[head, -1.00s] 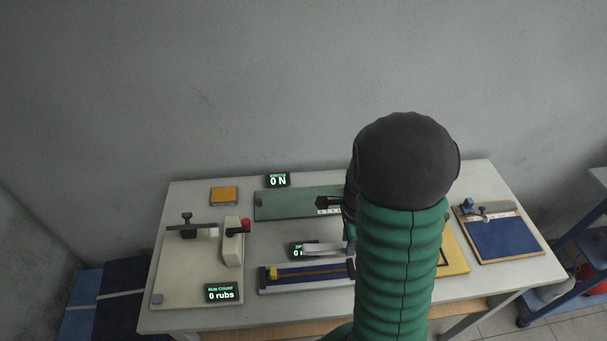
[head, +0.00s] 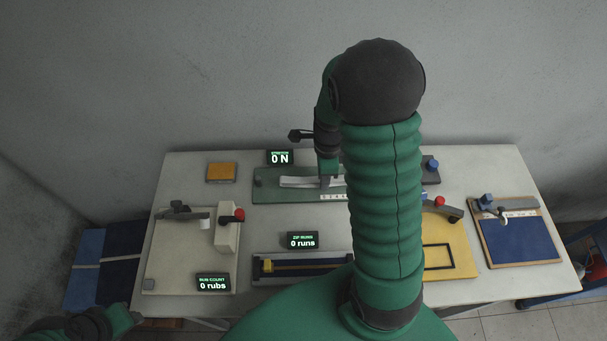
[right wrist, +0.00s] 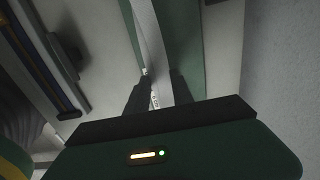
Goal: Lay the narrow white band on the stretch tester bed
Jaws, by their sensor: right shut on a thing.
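The narrow white band (head: 297,183) lies over the green stretch tester bed (head: 268,205) at the back of the bench. My right gripper (head: 327,182) is above the bed and shut on the band. In the right wrist view the band (right wrist: 151,42) runs between the fingertips (right wrist: 160,92), along the green bed (right wrist: 184,42). I cannot tell whether the band touches the bed. My right arm hides the bed's right end in the head view. My left gripper (head: 128,316) is low at the left, apart from the bench gear; its jaws are unclear.
The 0 N display (head: 280,157) stands behind the bed. An orange block (head: 221,172) lies to its left. A rub tester (head: 180,255) is at the left, a zipper rig (head: 300,268) in front. A yellow board (head: 455,262) and a blue board (head: 515,240) are at the right.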

